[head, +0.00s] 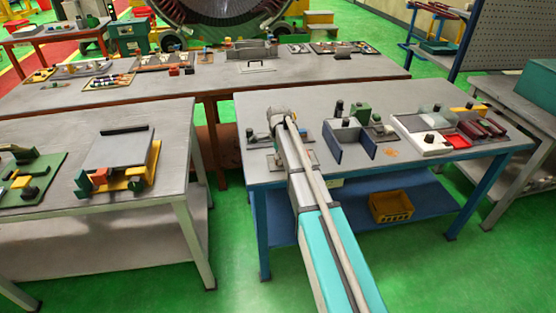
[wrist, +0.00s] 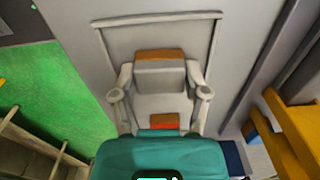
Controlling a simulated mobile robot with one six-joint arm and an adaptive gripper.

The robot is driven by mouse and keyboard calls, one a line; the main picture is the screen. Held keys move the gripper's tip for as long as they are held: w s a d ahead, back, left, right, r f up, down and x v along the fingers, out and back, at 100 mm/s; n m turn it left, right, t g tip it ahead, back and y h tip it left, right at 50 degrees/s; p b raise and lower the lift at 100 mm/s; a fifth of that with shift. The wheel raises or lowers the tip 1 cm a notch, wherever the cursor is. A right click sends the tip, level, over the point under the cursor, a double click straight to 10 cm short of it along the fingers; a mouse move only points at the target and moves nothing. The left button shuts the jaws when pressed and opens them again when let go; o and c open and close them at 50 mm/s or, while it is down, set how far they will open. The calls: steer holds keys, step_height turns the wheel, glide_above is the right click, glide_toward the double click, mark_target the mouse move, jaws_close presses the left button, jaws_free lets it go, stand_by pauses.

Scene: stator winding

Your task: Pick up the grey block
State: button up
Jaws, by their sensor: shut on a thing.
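The grey block (wrist: 160,78) is between the two fingers of my gripper (wrist: 160,70) in the wrist view. An orange-brown strip shows along its far edge. The fingers are closed against its left and right sides. I cannot tell whether the block touches the surface below. In the head view, my arm reaches over the blue-legged table, and its end (head: 279,122) is at the table's left part. The block is hidden there.
The blue-legged table (head: 400,170) holds a dark blue open holder (head: 350,143) and a white tray (head: 418,143) to the right of my arm. A yellow crate (head: 391,207) sits on the lower shelf. In the wrist view, a yellow part (wrist: 296,125) is close on the right.

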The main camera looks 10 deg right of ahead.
steer(key=shift+r, duration=0.2)
step_height(320, 180, up, 2)
steer(key=p, duration=0.2)
steer(key=shift+p, duration=0.3)
steer(key=s+d+r+p, duration=0.3)
steer(key=s+r+p, duration=0.7)
steer(key=s, duration=0.3)
steer(key=shift+s+r, duration=0.3)
steer(key=shift+s, duration=0.05)
steer(key=shift+d, duration=0.1)
stand_by(0.3)
